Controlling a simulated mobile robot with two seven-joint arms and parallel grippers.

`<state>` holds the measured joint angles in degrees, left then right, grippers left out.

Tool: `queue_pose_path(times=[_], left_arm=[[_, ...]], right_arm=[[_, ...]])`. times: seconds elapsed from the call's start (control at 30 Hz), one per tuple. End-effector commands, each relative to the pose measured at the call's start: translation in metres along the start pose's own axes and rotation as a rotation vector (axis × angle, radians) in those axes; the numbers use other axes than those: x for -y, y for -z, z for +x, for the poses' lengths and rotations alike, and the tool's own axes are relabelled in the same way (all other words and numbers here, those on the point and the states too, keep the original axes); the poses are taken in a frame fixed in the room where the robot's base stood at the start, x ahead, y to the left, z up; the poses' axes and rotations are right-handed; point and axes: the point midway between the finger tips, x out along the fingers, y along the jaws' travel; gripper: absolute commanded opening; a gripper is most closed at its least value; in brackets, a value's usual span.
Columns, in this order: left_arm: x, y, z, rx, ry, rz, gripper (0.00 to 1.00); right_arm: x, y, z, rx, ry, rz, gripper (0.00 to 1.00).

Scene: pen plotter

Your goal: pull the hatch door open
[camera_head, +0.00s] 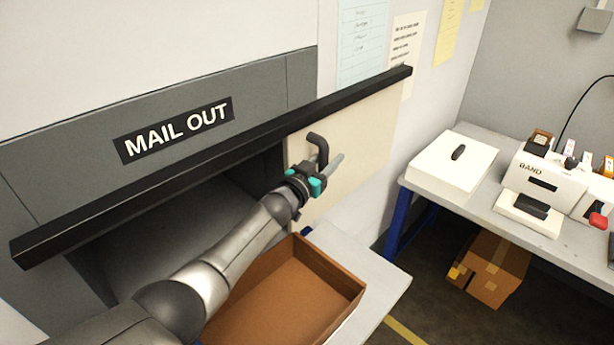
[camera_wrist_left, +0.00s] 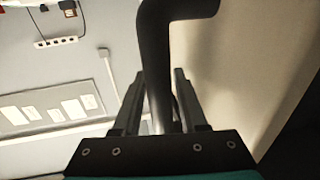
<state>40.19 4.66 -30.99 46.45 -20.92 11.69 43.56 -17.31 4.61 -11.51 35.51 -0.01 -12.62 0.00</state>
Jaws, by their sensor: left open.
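The hatch door (camera_head: 345,150) is a cream panel under a long black rail (camera_head: 215,150). It stands at the right part of the rail, and the dark hatch opening (camera_head: 165,235) beneath the MAIL OUT sign shows uncovered to its left. A dark bent handle (camera_head: 320,146) is on the door. My left gripper (camera_head: 328,169) is at the handle, with its jaws open. In the left wrist view the handle (camera_wrist_left: 155,60) runs down between the two spread fingers (camera_wrist_left: 155,100); contact cannot be told. My right gripper is not in view.
A brown open tray (camera_head: 290,300) sits on a light ledge (camera_head: 385,285) below the door. A table at right holds a white box (camera_head: 453,160) and a labelled BAND machine (camera_head: 540,180). A cardboard box (camera_head: 492,268) is on the floor beneath it.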

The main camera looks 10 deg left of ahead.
Motion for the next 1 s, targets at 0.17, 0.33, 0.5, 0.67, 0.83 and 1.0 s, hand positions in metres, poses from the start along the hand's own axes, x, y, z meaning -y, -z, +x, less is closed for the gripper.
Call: queue_pose_path(times=[0.17, 0.33, 0.5, 0.67, 0.83, 1.0], left_arm=[[0.000, 0.003, -0.020, 0.002, -0.001, 0.001, 0.42], [0.000, 0.001, -0.042, 0.003, 0.000, 0.002, 0.42], [0.000, 0.001, -0.065, 0.002, 0.000, 0.001, 0.42], [0.000, 0.000, -0.088, 0.002, 0.000, 0.000, 0.42], [0.000, 0.000, -0.114, 0.003, 0.000, 0.001, 0.42], [0.000, 0.000, -0.133, 0.001, 0.000, 0.001, 0.42]], right_arm=[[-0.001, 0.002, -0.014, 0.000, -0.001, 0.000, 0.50], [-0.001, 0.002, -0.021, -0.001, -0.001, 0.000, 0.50], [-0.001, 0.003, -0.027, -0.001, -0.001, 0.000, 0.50], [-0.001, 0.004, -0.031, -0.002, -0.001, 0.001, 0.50], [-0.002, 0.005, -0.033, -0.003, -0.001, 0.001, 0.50], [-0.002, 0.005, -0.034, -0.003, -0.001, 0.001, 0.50]])
